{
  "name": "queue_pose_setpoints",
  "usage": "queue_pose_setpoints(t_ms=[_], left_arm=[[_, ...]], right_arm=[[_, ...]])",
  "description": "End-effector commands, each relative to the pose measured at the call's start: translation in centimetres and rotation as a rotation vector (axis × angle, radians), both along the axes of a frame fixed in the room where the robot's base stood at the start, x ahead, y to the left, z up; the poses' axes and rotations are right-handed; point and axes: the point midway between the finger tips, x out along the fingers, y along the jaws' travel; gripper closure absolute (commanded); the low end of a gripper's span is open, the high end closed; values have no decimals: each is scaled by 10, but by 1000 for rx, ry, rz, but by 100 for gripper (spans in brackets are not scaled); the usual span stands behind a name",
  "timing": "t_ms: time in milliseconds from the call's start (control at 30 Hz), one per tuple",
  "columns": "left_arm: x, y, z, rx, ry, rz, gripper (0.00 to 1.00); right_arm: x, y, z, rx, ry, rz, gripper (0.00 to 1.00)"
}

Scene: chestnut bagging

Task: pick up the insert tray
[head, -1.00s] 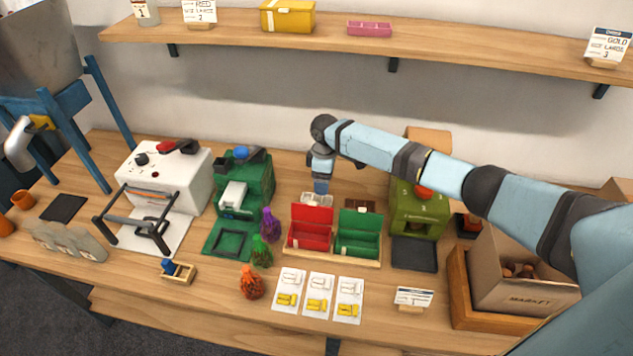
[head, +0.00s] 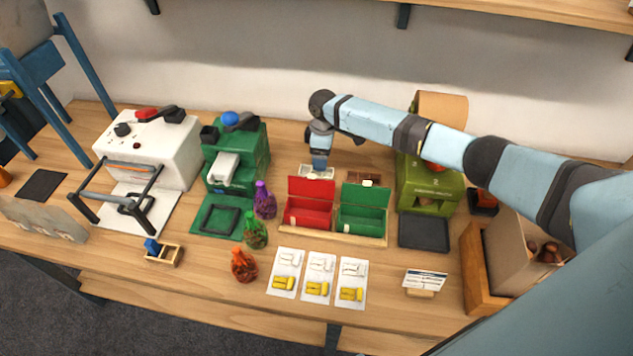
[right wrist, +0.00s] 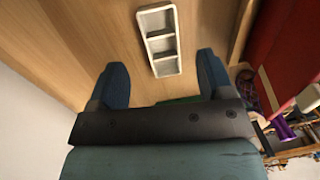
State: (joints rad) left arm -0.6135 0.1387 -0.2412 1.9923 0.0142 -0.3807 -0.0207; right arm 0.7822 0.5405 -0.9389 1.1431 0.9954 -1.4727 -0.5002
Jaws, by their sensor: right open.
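A small white insert tray (head: 317,173) with three compartments in a row lies on the bench behind the red box. It also shows in the right wrist view (right wrist: 161,34), flat on the wood. My right gripper (head: 319,165) points down just above this tray and partly covers it in the head view. In the right wrist view the gripper (right wrist: 161,78) is open and empty, with the near end of the tray between its blue fingers. A brown insert tray (head: 363,179) lies to the right, behind the green box. My left gripper is out of view.
The open red box (head: 309,191) and green box (head: 363,196) stand in a wooden holder close in front. A green machine (head: 430,185) stands to the right and a darker green one (head: 240,155) to the left. Bare bench lies behind the white tray.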

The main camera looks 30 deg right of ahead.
Motion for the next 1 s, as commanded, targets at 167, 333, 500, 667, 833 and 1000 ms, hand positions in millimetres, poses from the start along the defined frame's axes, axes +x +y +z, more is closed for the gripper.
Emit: queue_pose_setpoints(t_ms=[167,333,500,667,833,1000], left_arm=[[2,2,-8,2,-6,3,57],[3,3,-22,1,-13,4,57],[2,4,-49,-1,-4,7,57],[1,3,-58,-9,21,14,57],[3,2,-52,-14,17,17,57],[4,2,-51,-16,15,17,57]], right_arm=[[0,1,-9,0,-1,0,26],[-1,2,-26,-1,-2,1,26],[-3,4,-48,-1,-1,0,26],[-4,5,-59,-1,-1,0,26],[-4,5,-57,-1,-1,0,26],[-4,5,-57,-1,-1,0,51]])
